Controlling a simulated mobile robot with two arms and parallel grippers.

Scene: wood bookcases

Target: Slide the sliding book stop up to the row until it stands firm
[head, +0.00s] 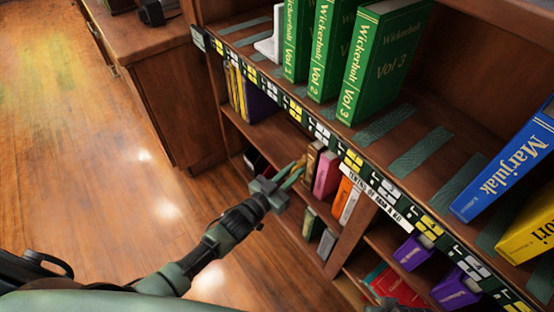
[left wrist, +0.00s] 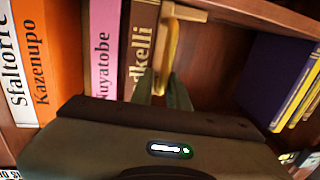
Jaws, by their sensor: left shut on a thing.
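The sliding book stop shows in the left wrist view as a light wooden piece (left wrist: 190,13) with a curved yellow grip (left wrist: 173,45). It is at the open end of a book row, close beside a brown book (left wrist: 140,45); I cannot tell whether they touch. My left gripper (left wrist: 163,92) is shut on the yellow grip. In the head view my left gripper (head: 289,178) reaches into the middle shelf beside the brown book (head: 313,158). The row continues with a pink book (head: 327,174), an orange book (head: 342,195) and a white book (head: 351,206).
Dark and yellow books (head: 255,103) stand at the shelf's far left end, with bare shelf between them and the stop. Green volumes (head: 385,60) and a white piece (head: 268,46) stand on the shelf above. More books (head: 310,222) sit below. The wood floor (head: 90,160) is clear.

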